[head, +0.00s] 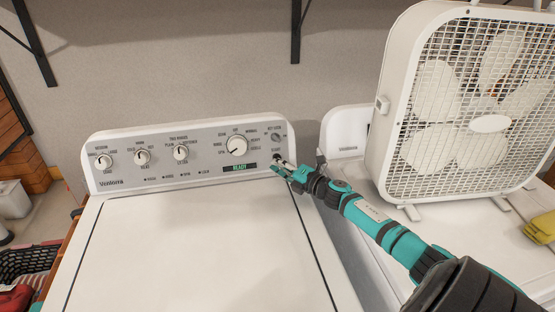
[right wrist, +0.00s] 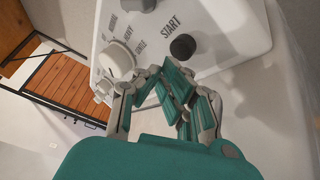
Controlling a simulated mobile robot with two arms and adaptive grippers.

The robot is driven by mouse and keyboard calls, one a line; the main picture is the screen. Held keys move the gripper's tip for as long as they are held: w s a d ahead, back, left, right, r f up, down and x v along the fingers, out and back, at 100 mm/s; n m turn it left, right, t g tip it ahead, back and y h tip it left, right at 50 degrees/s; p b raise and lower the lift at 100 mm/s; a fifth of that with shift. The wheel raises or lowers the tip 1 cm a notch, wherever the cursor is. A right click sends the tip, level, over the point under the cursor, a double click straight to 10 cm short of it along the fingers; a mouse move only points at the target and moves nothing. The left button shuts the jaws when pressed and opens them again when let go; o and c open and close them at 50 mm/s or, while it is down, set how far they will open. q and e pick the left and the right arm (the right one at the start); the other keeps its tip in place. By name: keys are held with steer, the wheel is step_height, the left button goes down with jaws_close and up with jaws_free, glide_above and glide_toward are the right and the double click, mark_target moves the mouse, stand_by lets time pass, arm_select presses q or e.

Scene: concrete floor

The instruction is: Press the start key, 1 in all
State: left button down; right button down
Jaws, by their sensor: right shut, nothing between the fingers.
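The white washer's grey control panel (head: 205,155) carries the start key, a dark round button (right wrist: 183,46) beside the word START in the right wrist view. The panel's display (head: 239,167) reads READY in green. My left gripper is not in view.
A white box fan (head: 462,105) stands on the neighbouring machine at right. The washer lid (head: 200,240) is clear.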

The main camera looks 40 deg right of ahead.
stand_by(0.5)
steer(key=shift+w+d+f+b, duration=0.15)
steer(key=shift+w+d+b, duration=0.1)
steer(key=shift+w+b, duration=0.15)
steer(key=shift+w+d+f+b, duration=0.1)
steer(key=shift+w+d+b, duration=0.05)
steer(key=shift+w+b, duration=0.15)
stand_by(0.6)
steer(key=shift+s, duration=0.1)
steer(key=shift+s+a+r+p, duration=0.2)
steer(key=shift+s+a+p, duration=0.1)
steer(key=shift+p, duration=0.2)
steer(key=shift+s+a, duration=0.1)
steer(key=shift+s, duration=0.2)
